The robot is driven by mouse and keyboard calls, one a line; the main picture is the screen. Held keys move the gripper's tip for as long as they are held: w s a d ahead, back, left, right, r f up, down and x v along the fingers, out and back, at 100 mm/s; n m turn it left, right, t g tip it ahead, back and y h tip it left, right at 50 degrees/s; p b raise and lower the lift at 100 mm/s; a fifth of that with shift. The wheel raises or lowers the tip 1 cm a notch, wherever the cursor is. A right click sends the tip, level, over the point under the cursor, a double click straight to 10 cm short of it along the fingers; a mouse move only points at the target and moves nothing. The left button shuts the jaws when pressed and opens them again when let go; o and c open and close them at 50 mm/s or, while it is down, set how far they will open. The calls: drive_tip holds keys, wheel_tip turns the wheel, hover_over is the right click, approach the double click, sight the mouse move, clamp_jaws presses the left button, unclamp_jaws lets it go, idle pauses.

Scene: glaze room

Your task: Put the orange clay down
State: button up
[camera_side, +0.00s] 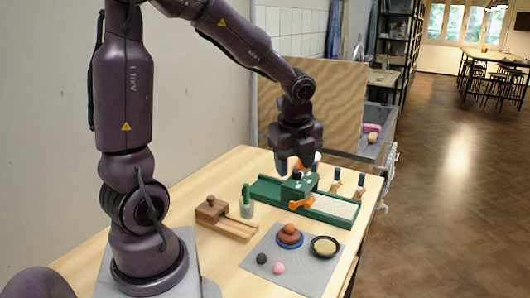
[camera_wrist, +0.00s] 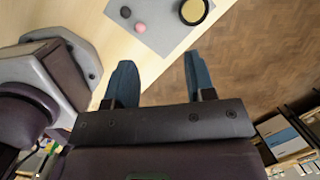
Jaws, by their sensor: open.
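My gripper (camera_side: 298,167) is open and empty, held above the far part of the table, behind the dish. In the wrist view my gripper (camera_wrist: 160,70) has its blue fingers spread, with nothing between them. The orange clay is not seen in the wrist view.
A black bowl with yellowish contents (camera_side: 324,246), a pink ball (camera_side: 278,268) and a dark ball (camera_side: 262,258) share the mat. A green tray (camera_side: 335,212) with an orange part lies below my gripper.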

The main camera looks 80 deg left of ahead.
drive_tip(key=s+d+r+n+t+h, duration=0.2)
drive_tip(key=s+d+r+n+t, duration=0.2)
drive_tip(key=s+d+r+n, duration=0.5)
drive_tip(key=d+n, duration=0.2)
drive_tip(key=n, duration=0.5)
drive_tip(key=shift+s+n+t, duration=0.3)
drive_tip(key=shift+s, duration=0.1)
drive_tip(key=shift+d, duration=0.1)
drive_tip(key=shift+c, duration=0.3)
